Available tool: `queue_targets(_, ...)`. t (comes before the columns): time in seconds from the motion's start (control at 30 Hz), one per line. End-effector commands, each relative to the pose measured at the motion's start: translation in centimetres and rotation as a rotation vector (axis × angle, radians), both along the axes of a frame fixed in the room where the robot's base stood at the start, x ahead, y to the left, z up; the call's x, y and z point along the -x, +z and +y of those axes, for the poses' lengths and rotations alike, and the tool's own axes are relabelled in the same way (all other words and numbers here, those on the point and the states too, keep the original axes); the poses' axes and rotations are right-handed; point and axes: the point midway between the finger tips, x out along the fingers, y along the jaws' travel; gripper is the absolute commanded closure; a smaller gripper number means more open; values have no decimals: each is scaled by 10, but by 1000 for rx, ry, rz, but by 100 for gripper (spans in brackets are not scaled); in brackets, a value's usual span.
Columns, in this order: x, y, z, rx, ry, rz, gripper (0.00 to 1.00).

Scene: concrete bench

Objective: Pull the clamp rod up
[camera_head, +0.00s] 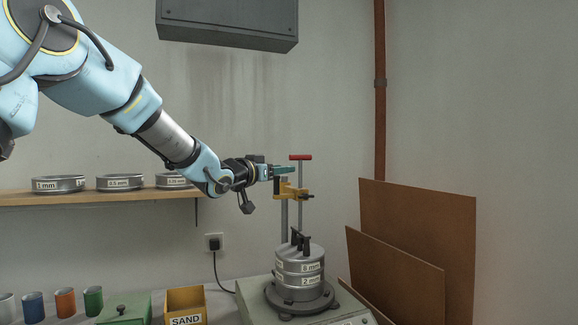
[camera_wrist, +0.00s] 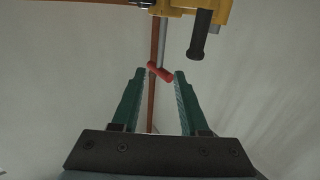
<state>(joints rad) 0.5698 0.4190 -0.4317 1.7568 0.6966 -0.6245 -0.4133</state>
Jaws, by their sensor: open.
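The clamp rod (camera_head: 300,215) is a thin upright metal rod with a red crossbar handle (camera_head: 300,157) on top. It passes through a yellow clamp bracket (camera_head: 289,190) on a sieve shaker stand. My gripper (camera_head: 286,169) is level with the upper rod, just left of it and slightly below the red handle. In the wrist view, the green fingers (camera_wrist: 160,75) are spread apart. The red handle (camera_wrist: 159,72) shows between their tips; the exact depth gap cannot be told. The yellow bracket (camera_wrist: 185,5) and its dark knob (camera_wrist: 199,38) show at the top.
The sieve stack (camera_head: 300,267) stands on the shaker base (camera_head: 255,300) below. Brown boards (camera_head: 420,235) lean at right. A shelf (camera_head: 100,197) with sieves is at left. A sand box (camera_head: 186,303) and several cups stand at lower left. A grey cabinet (camera_head: 228,22) hangs above.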

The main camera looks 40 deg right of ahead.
Motion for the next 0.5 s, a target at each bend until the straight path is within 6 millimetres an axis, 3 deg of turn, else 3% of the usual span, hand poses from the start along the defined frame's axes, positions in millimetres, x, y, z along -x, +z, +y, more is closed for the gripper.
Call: queue_targets(0.5,-19,1,-83,-3,3,3,56)
